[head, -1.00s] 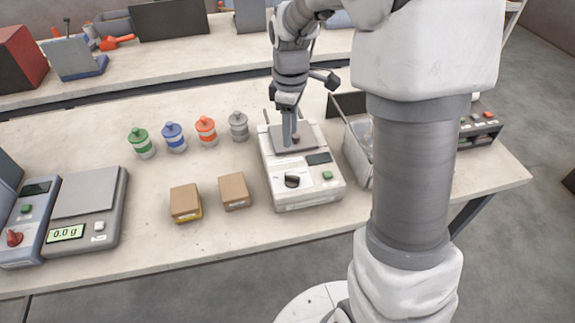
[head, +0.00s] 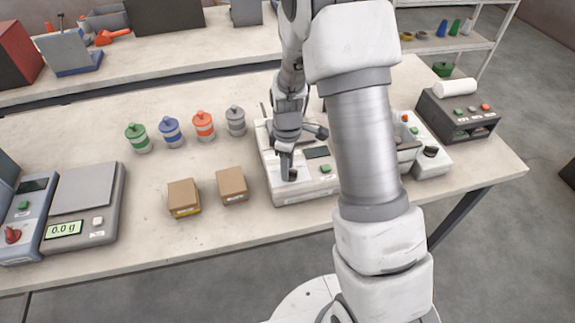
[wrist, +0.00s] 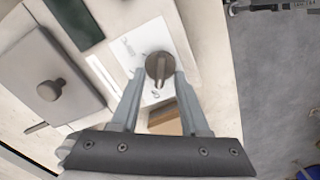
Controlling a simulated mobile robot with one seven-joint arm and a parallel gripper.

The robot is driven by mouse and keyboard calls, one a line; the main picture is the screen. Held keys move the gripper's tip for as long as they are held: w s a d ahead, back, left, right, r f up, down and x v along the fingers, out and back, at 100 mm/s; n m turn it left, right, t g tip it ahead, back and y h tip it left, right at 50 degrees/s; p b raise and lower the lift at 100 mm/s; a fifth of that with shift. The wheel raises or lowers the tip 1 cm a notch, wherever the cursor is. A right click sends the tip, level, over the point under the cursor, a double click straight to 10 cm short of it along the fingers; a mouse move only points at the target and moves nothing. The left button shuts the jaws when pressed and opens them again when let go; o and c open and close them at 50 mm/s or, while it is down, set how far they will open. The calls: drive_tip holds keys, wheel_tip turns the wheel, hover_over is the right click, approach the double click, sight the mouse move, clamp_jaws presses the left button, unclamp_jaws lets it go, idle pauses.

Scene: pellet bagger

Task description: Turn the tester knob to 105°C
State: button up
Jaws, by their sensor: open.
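The white tester (head: 318,188) stands near the front edge of the table, right of the two small boxes. Its dark round knob (wrist: 159,68) sits on a white panel in the wrist view, with a raised grip bar running roughly up and down in the picture. The dial marks are too small to read. My gripper (head: 287,176) points down over the knob in the head view and partly hides it. In the wrist view my gripper (wrist: 160,78) is open, with one fingertip on each side of the knob; I cannot tell whether they touch it.
Two small brown boxes (head: 232,186) and several coloured jars (head: 203,126) stand left of the tester. A scale (head: 84,210) and a blue-grey device with a red knob (head: 22,215) are farther left. Another device with a dark knob (head: 430,151) stands to the right.

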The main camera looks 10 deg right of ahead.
clamp_jaws()
